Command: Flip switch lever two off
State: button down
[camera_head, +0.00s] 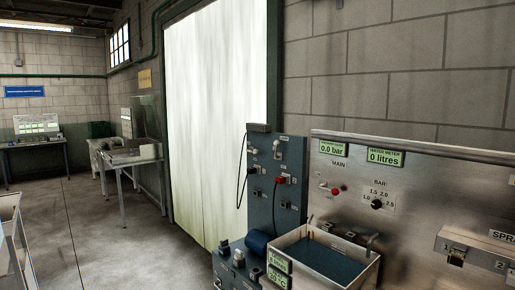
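No lever can be told for certain as switch lever two. A blue-grey upright panel (262,205) stands right of centre, with small white and red knobs or switches and dark cables; its labels are too small to read. A metal box (478,243) at the lower right has marks that look like 1 and 2 and a dark fitting (456,258) below. Lever positions are too small to tell. My gripper is not in view.
A steel basin (368,277) and blue cylinder (257,243) stand before the panels. A black dial (376,204) sits under BAR, below two green displays (387,157). A metal table (135,157) stands further back left. The concrete floor (125,240) between is clear.

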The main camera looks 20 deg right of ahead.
aim_at(276, 143)
jog(key=u, duration=0.25)
jog(key=k, duration=0.95)
jog(key=z, duration=0.6)
jog(key=i, duration=1)
